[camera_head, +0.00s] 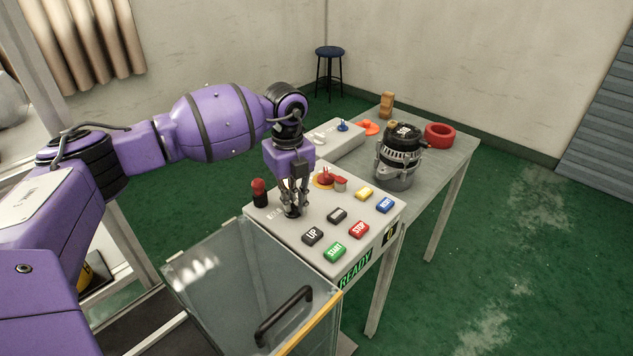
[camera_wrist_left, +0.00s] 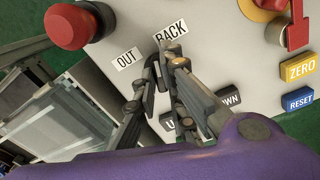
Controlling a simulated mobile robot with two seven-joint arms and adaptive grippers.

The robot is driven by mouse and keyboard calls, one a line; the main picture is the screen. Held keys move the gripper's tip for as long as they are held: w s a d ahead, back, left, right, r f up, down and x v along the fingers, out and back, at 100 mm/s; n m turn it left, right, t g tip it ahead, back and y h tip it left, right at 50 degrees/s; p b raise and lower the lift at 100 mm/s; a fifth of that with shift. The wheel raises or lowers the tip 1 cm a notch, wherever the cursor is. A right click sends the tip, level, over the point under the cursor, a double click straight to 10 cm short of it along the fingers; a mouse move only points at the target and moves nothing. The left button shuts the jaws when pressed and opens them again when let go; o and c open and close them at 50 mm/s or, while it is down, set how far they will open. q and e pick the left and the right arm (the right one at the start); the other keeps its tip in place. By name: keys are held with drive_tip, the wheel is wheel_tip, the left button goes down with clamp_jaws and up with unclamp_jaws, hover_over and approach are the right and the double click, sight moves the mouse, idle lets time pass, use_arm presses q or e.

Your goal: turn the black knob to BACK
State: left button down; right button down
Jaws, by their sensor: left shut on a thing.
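The black knob (camera_head: 292,211) is on the sloped panel of the grey control box (camera_head: 270,222), under my left gripper (camera_head: 293,205). My left gripper is shut on the knob, and its fingers cover much of it. In the left wrist view the dark knob (camera_wrist_left: 155,72) shows between the fingers (camera_wrist_left: 152,80). The label BACK (camera_wrist_left: 170,32) is just beyond the fingertips, and the label OUT (camera_wrist_left: 126,58) is to its left. The knob's pointer is mostly hidden, so its exact setting is hard to tell. My right gripper is not in view.
Several push buttons, including UP (camera_head: 312,236), lie nearer the front. A clear guard with a black handle (camera_head: 284,316) is in front. An alternator (camera_head: 399,158) stands behind.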

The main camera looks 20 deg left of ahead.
use_arm(q)
drive_tip(key=m, duration=0.5)
drive_tip(key=shift+p, duration=0.3)
drive_tip(key=shift+m, duration=0.3)
drive_tip(key=c, duration=1.8)
unclamp_jaws()
wheel_tip(320, 180, up, 12)
drive_tip(key=shift+f, duration=0.1)
